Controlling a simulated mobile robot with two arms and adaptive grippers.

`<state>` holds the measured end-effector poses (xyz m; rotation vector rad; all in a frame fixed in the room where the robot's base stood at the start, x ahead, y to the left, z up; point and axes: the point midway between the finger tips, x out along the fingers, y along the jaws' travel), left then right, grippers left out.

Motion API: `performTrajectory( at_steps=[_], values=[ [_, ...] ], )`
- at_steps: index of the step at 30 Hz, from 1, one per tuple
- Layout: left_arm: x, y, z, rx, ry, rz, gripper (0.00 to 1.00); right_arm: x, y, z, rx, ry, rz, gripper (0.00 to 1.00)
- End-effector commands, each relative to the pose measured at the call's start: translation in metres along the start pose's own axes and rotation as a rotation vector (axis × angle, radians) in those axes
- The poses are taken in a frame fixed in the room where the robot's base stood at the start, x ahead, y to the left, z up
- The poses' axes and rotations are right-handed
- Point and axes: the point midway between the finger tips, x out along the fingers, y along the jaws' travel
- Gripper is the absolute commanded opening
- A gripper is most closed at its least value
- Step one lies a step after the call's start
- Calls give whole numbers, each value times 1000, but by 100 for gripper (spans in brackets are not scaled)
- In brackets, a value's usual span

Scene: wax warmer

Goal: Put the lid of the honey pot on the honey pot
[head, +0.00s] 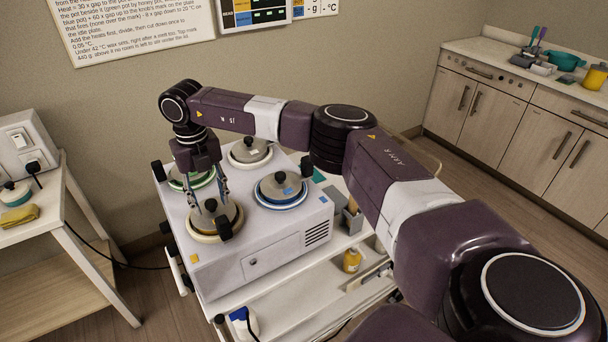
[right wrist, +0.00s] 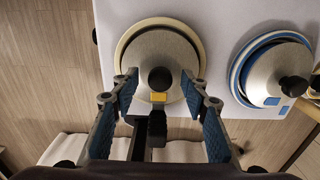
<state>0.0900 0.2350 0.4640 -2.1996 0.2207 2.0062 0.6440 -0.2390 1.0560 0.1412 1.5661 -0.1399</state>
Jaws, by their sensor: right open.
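The honey pot (head: 205,239) has a cream-yellow rim and sits in the front left well of the white warmer. Its rim also shows in the right wrist view (right wrist: 119,48). My right gripper (head: 211,199) points down over this lid. In the right wrist view, its fingers (right wrist: 161,84) are apart on either side of the knob, not closed on it. My left gripper is not in view.
A blue-rimmed lidded pot (head: 297,201), a green-rimmed one (head: 174,186) and a cream one (head: 261,163) stand close by on the warmer (head: 245,278). A side table (head: 53,213) is at left.

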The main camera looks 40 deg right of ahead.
Motion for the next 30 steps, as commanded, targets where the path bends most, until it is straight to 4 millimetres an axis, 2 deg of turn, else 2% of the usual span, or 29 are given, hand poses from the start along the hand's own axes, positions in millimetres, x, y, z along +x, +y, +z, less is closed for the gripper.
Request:
performTrajectory(
  at_steps=[13,30],
  values=[
    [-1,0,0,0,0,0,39,-2,0,0,0,0,0,41],
    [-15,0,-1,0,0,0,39,-25,0,0,0,-1,0,41]
  ],
)
